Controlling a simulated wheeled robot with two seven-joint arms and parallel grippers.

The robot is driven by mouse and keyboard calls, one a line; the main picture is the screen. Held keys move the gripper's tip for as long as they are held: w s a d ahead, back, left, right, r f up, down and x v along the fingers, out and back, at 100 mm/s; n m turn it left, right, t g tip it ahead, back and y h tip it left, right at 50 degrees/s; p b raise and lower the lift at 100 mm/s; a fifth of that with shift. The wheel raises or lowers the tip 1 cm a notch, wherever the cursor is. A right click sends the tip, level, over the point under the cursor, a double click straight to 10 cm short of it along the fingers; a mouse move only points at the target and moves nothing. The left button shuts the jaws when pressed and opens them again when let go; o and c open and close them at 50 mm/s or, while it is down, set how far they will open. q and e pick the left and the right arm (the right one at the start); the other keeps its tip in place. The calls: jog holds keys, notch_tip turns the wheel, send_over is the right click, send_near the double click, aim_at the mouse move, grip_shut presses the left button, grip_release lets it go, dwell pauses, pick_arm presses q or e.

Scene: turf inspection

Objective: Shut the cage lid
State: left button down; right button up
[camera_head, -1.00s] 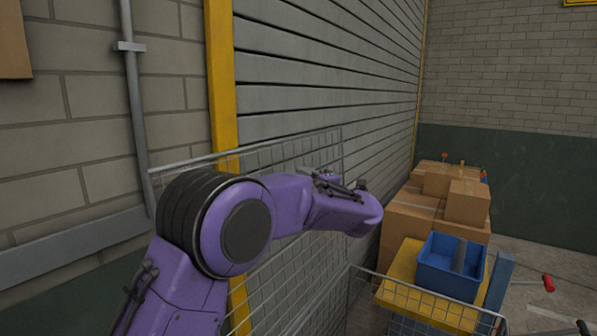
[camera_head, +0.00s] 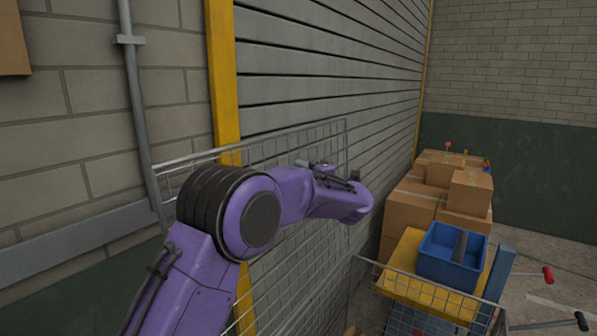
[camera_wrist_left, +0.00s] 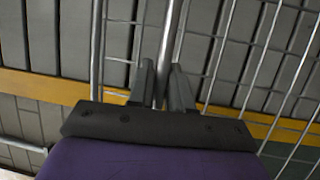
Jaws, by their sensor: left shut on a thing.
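The cage lid (camera_head: 290,134) is a wire mesh panel with a metal rim. It stands steeply raised in front of the grey slatted shutter in the head view. The cage (camera_head: 372,262) is wire mesh, and only its upper part shows at the bottom. My left arm reaches across the lid, and its wrist hides the fingers in the head view. In the left wrist view my left gripper (camera_wrist_left: 161,80) is shut on a metal bar of the lid (camera_wrist_left: 174,35), with one finger on each side. My right gripper is not in view.
A blue bin (camera_head: 437,272) rests on a yellow surface (camera_head: 402,256) just beyond the cage. Cardboard boxes (camera_head: 408,212) are stacked behind it. A brick wall and a yellow post (camera_head: 224,85) stand at the left.

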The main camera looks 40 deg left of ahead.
pick_arm(q)
jog(key=w+d+f+b, duration=0.1)
jog(key=d+f, duration=0.1)
jog(key=d, duration=0.9)
jog(key=w+d+f+y+b, duration=0.1)
jog(key=d+f+b, duration=0.1)
jog(key=d, duration=0.9)
jog(key=shift+w+d+f+m+t, duration=0.3)
jog(key=shift+w+f+t, duration=0.1)
jog(key=shift+f, duration=0.1)
jog(key=c, duration=1.3)
grip_release()
jog(key=shift+c, duration=0.2)
jog(key=shift+o, duration=1.1)
jog(key=shift+d, duration=0.1)
jog(key=shift+w+f, duration=0.1)
jog(key=shift+f, duration=0.05)
